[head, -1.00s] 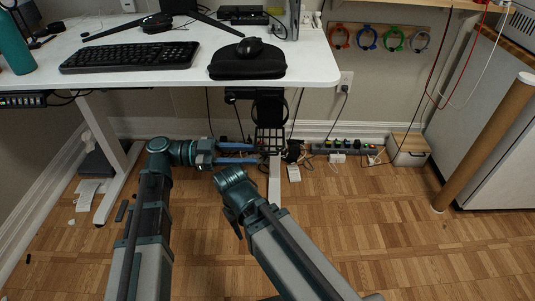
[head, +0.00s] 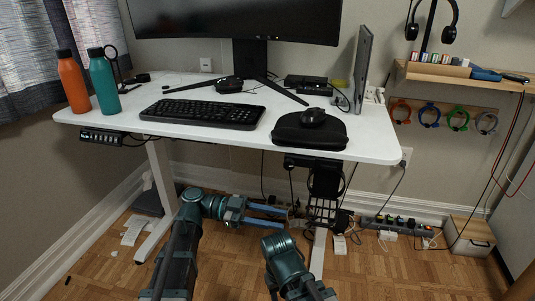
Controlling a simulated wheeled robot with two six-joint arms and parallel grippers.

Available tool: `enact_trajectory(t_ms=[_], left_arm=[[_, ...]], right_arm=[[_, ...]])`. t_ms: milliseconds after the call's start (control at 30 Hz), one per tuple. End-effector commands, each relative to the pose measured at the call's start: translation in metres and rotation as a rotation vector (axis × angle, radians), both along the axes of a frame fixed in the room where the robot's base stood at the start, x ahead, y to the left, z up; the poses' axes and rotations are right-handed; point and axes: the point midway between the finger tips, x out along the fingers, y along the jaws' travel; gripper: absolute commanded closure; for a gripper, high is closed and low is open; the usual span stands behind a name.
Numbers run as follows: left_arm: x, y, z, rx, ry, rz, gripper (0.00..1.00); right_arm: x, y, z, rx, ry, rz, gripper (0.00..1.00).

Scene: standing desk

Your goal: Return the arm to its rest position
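My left arm comes in from the lower left and bends to the right below the desk's front edge. My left gripper (head: 287,219) is at its end, with two blue fingers pointing right. The fingers are apart with nothing seen between them. They appear in front of the dark cable holder under the desk; whether they touch it I cannot tell. My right arm rises from the bottom middle to a rounded teal joint. My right gripper is not visible beyond that joint.
The white desk (head: 380,147) stands ahead, with a keyboard (head: 203,113), black case (head: 310,132), orange bottle (head: 72,82) and teal bottle (head: 103,82) on it. Below it are the cable holder (head: 324,197), a power strip (head: 397,226) and a small box (head: 472,236). Floor is open at lower right.

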Motion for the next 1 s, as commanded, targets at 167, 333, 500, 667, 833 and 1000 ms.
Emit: enact_trajectory(t_ms=[167,333,500,667,833,1000], left_arm=[[-0.009,0.0,-0.039,0.238,0.198,0.061,0.63],[-0.02,0.024,-0.114,0.672,0.567,0.294,0.63],[-0.028,0.075,-0.175,1.022,0.881,0.673,0.63],[-0.033,0.127,-0.204,1.194,1.056,1.041,0.63],[-0.037,0.175,-0.216,1.261,1.15,1.39,0.63],[-0.042,0.189,-0.195,1.292,1.154,1.576,0.63]], right_arm=[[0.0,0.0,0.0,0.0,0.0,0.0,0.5],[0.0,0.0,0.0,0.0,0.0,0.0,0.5],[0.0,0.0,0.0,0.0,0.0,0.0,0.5],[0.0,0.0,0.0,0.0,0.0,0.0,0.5],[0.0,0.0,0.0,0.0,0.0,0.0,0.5],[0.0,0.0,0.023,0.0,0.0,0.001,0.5]])
